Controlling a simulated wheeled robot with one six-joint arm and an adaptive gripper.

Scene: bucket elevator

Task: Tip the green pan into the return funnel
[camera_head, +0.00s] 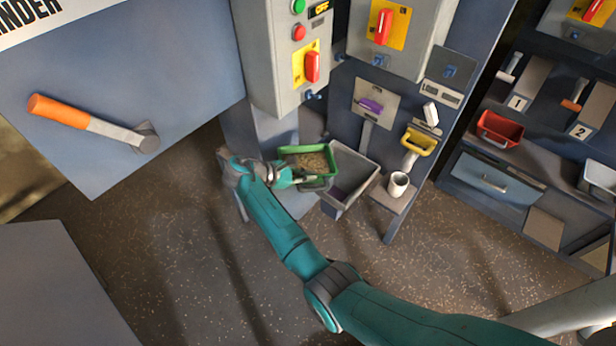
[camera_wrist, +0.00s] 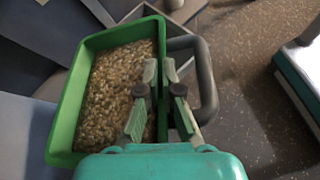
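The green pan (camera_head: 325,152) is full of tan grain and looks about level. It is raised in front of the grey panel, at the left edge of an open-topped grey bin (camera_head: 364,186) that looks like the return funnel. My gripper (camera_head: 298,176) comes from the left and front and is shut on the pan. In the wrist view the fingertips (camera_wrist: 160,72) straddle the near side wall of the pan (camera_wrist: 62,128), beside its grey loop handle (camera_wrist: 208,85). Grey bin edges show beyond the pan; the pan's underside is hidden.
A white cup (camera_head: 398,184) stands on a small shelf right of the bin, below a yellow handle (camera_head: 420,141). A control box (camera_head: 285,60) with buttons and a red switch hangs above the pan. An orange-gripped crank (camera_head: 60,111) sticks out at left. The floor in front is clear.

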